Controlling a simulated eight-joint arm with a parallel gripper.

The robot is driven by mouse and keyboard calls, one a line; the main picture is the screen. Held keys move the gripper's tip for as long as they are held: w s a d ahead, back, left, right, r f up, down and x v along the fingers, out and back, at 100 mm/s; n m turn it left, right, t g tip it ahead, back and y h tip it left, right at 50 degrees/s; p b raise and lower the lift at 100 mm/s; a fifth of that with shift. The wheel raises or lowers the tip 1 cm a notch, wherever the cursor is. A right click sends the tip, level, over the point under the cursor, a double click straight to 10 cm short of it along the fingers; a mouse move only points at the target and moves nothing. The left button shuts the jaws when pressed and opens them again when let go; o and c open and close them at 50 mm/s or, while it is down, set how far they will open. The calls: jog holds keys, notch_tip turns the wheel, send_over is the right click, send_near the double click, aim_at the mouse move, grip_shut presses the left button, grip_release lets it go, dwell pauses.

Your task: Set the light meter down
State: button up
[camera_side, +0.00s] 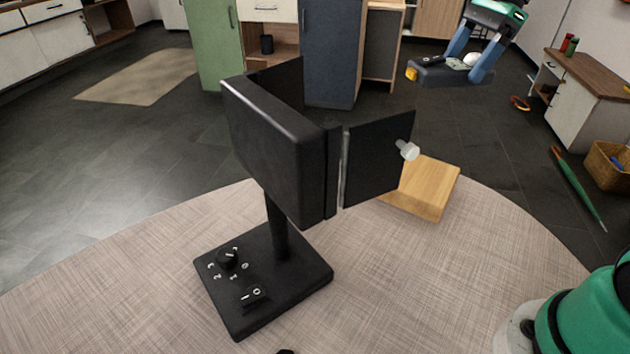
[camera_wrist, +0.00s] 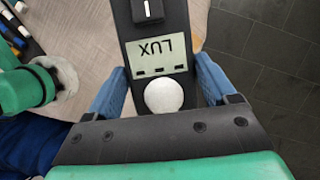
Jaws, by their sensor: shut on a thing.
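The light meter is a dark slab with a grey LUX display and a white dome. In the side view the light meter (camera_side: 440,76) is at the upper right, with a small yellow-orange part at its left end. My gripper (camera_side: 468,58) holds it from above, with blue fingers on either side. In the wrist view the light meter (camera_wrist: 153,25) lies between the two fingers of my gripper (camera_wrist: 161,72), with its display and dome facing the camera. Its far end is cut off by the frame. It appears held in the air; its height over the table is unclear.
A black lamp (camera_side: 275,150) with flaps and a square base stands on the round woven-pattern table (camera_side: 400,300). A wooden block (camera_side: 432,188) lies behind it near the table's edge. The dark tiled floor (camera_wrist: 280,70) shows right in the wrist view.

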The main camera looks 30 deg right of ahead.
notch_tip(320, 180, down, 18)
dwell(0.4)
jog(key=o, duration=1.2)
jog(key=shift+f, duration=0.1)
jog(key=shift+o, duration=0.2)
jog(key=v, duration=1.2)
jog(key=n+t+h, duration=0.2)
jog(key=n+h, duration=0.1)
jog(key=n, duration=0.7)
send_over(425, 173)
jog(key=s+a, duration=0.4)
jog(key=s+a+f+n+t, duration=0.1)
jog(key=a+n, duration=0.2)
jog(key=n, duration=0.3)
jog(key=s+a+f+n+t+h, duration=0.1)
jog(key=a+n+t, duration=0.1)
jog(key=n, duration=0.4)
jog(key=shift+s+a+t, duration=0.3)
jog(key=shift+s+a, duration=0.05)
jog(key=shift+a, duration=0.3)
